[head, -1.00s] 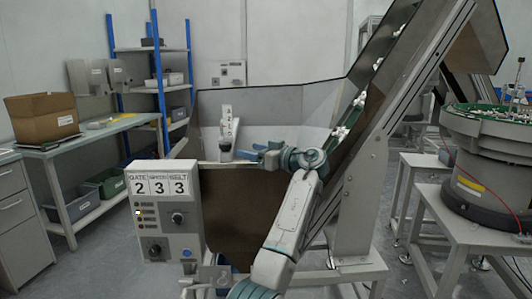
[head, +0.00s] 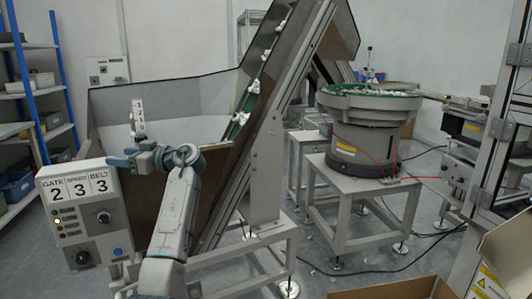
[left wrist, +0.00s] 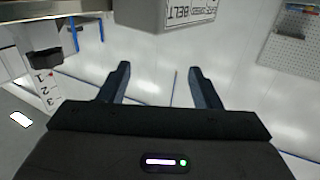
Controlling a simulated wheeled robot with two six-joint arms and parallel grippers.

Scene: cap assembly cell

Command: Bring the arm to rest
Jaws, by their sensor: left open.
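My left arm comes up from the bottom of the head view. Its gripper (head: 122,158) is open and empty, with blue-grey fingers pointing left. In the picture it lies above the right end of the control box (head: 92,217), just below the numbered scale plate (head: 138,112). I cannot tell whether it touches anything there. In the left wrist view the two dark fingers (left wrist: 157,80) stand wide apart with nothing between them. My right gripper is not in view.
The control box reads gate 2, speed 3, belt 3. The inclined conveyor (head: 262,75) rises beside my arm, carrying white parts. A bowl feeder (head: 362,125) stands on a table to the right. An open cardboard box (head: 395,289) is at the bottom right.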

